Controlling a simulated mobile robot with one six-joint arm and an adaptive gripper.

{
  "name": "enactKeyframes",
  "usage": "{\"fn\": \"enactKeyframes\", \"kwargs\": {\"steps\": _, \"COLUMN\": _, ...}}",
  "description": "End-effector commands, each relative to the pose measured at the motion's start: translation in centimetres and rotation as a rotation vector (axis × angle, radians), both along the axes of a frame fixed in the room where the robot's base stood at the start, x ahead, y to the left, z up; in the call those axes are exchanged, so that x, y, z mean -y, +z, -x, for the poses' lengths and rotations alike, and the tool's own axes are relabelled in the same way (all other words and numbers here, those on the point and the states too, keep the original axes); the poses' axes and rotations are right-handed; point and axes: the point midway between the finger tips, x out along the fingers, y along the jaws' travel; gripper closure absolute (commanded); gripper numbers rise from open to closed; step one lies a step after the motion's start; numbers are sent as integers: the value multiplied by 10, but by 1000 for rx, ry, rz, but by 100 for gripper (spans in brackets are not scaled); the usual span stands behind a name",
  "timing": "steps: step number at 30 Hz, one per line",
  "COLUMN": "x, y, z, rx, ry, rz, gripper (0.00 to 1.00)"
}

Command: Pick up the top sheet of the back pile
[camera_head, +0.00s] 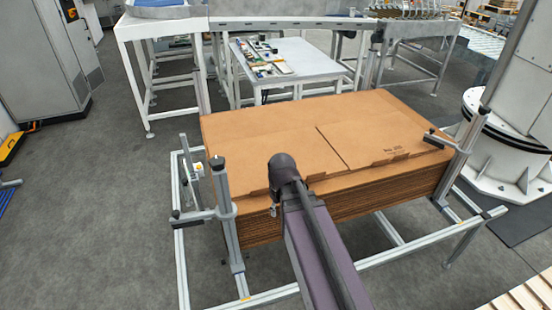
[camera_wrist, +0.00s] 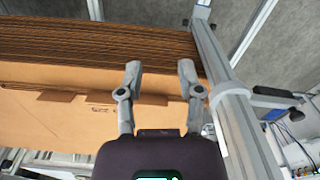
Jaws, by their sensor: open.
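A tall pile of flat brown cardboard sheets (camera_head: 250,130) lies in a metal frame in the head view. Its top sheet (camera_head: 370,125) has a seam, flap cuts and small dark print towards the right. It is the only such pile in view. In the wrist view the pile's layered edge (camera_wrist: 80,40) crosses the top, with the top sheet (camera_wrist: 40,115) below it. My gripper (camera_wrist: 160,72) is open and empty there, its two fingers apart beside the pile's edge near a grey post. Whether they touch the cardboard cannot be told. The head view hides the fingers behind my arm.
Grey clamp posts stand at the pile's left (camera_head: 221,190) and right (camera_head: 466,140) corners. The rail frame (camera_head: 275,295) runs around it. A small table with parts (camera_head: 310,62) stands behind. Wooden slats (camera_head: 525,295) lie at the lower right.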

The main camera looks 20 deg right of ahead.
Motion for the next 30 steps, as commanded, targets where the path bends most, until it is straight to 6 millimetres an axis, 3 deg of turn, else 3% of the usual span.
{"fn": "enactKeyframes", "kwargs": {"steps": 3, "x": 16, "y": 2, "z": -27, "rx": 23, "ry": 130, "rz": 0, "gripper": 53}}
{"fn": "enactKeyframes", "kwargs": {"steps": 18, "x": 102, "y": 12, "z": -123, "rx": 129, "ry": 781, "rz": 58, "gripper": 53}}
{"fn": "enactKeyframes", "kwargs": {"steps": 30, "x": 178, "y": 19, "z": -181, "rx": 184, "ry": 1248, "rz": 156, "gripper": 53}}
